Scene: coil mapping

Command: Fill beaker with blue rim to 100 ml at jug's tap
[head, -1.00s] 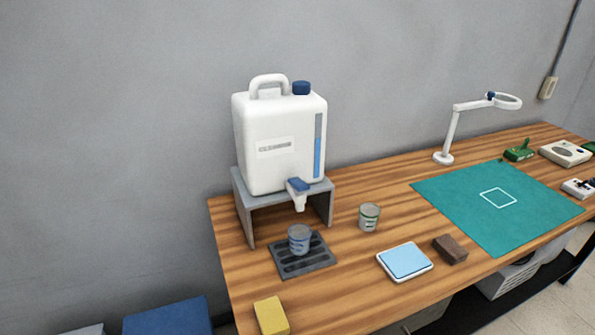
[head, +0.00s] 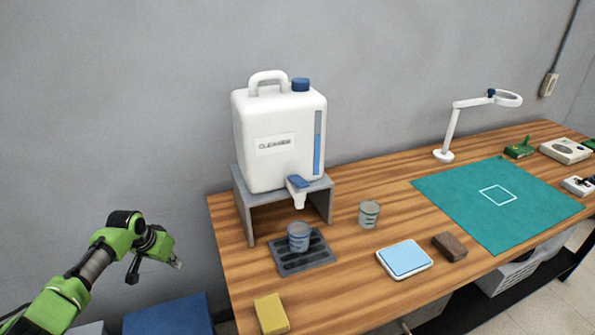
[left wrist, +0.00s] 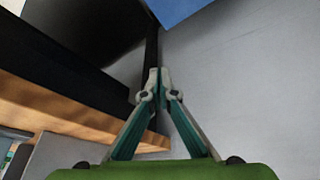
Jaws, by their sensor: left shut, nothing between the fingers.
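The white jug (head: 262,150) with a blue cap stands on a grey stand (head: 243,196) at the bench's left end. Its tap (head: 298,190) with a blue lever points down at the front. The beaker with blue rim (head: 299,238) stands upright on the dark drip grate (head: 306,262) below the tap. A second beaker (head: 369,213) with green markings stands to its right. My left gripper (head: 178,263) is left of the bench, apart from everything; its fingers are shut and empty in the left wrist view (left wrist: 159,76). My right gripper is not in view.
A yellow sponge (head: 271,314) lies at the front left edge. A scale (head: 404,259) with a light blue top and a brown block (head: 450,246) lie right of the grate. A green mat (head: 470,225) and magnifier lamp (head: 449,135) are farther right. A blue box (head: 168,315) is below left.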

